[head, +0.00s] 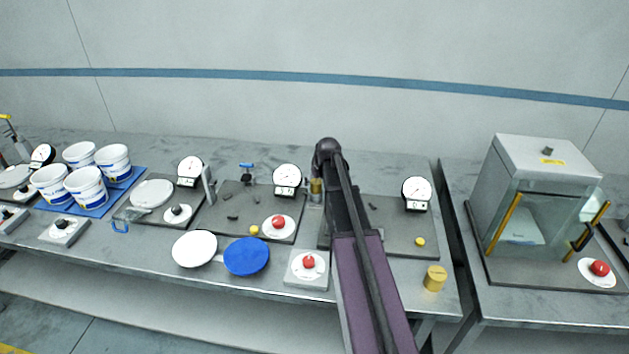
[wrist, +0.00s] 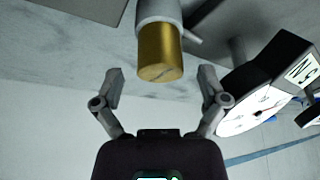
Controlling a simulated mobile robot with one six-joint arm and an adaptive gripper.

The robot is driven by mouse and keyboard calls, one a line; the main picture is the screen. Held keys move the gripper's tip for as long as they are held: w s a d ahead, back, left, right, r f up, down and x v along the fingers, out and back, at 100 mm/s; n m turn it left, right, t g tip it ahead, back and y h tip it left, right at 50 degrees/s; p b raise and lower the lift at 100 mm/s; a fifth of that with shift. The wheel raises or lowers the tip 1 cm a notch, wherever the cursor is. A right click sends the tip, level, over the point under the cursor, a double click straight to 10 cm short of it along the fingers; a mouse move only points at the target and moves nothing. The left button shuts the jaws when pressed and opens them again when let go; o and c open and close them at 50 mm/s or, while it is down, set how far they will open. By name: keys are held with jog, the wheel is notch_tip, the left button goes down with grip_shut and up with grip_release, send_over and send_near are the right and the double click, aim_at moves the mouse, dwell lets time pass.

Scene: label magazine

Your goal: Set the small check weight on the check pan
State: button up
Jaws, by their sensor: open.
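My gripper (wrist: 161,78) is open and empty in the wrist view, with a finger on each side. A gold cylinder (wrist: 160,52) on a pale grey post (wrist: 158,11) lies ahead, in line with the gap; I cannot tell whether it is a weight. In the head view a similar gold piece (head: 316,186) shows left of my arm, which hides the gripper. A larger brass cylinder (head: 435,279) stands at the bench's front right. Two small yellow pieces (head: 254,230) (head: 420,241) rest on dark plates. A white disc (head: 194,249) and blue disc (head: 246,256) lie in front; which is the check pan is unclear.
Dial gauges (head: 287,176) (head: 417,190) stand along the bench, and one dial (wrist: 250,108) is close at right in the wrist view. Red buttons (head: 309,263) sit in front. White tubs (head: 86,184) are at left. A glass-sided cabinet (head: 535,190) stands on the right bench.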

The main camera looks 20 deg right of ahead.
jog(key=p+v, duration=0.8)
jog(key=v, duration=0.2)
jog(key=shift+p, duration=0.4)
jog(key=shift+r, duration=0.15)
dwell(0.4)
jog(key=s+a+f+g, duration=0.1)
jog(key=s+a+g, duration=0.3)
jog(key=s+a, duration=1.7)
jog(key=shift+s+a+f+g, duration=0.2)
jog(key=shift+a+f+g, duration=0.15)
jog(key=shift+a, duration=0.9)
notch_tip(320, 180, down, 3)
jog(key=b, duration=0.3)
